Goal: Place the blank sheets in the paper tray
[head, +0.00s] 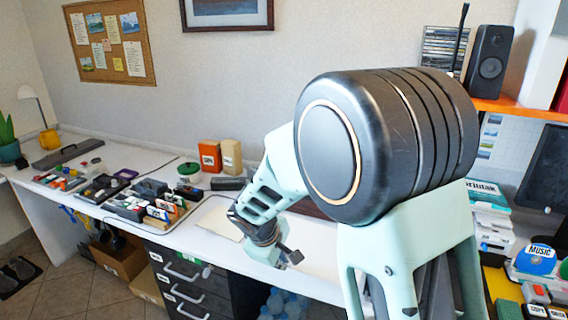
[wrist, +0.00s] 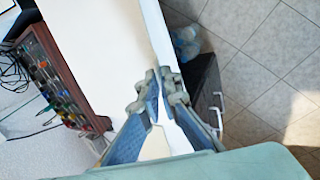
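My gripper (head: 296,258) hangs low at the front edge of the long white desk (head: 70,193). In the wrist view its two blue-padded fingers (wrist: 161,72) lean together and their tips almost meet. I cannot make out anything held between them. A flat cream sheet-like patch (head: 222,222) lies on the desk left of my gripper; I cannot tell if it is the blank sheets. In the wrist view a wide cream surface (wrist: 100,45) lies behind the fingers, bordered by a white edge strip. I cannot identify the paper tray; my arm hides part of the desk.
A tray of small items (head: 187,205) stands left of my gripper, with orange (head: 210,156) and beige (head: 231,156) containers behind. Dark drawers (head: 188,285) are under the desk. An orange shelf (head: 520,107) with a black speaker (head: 488,50) is at the right.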

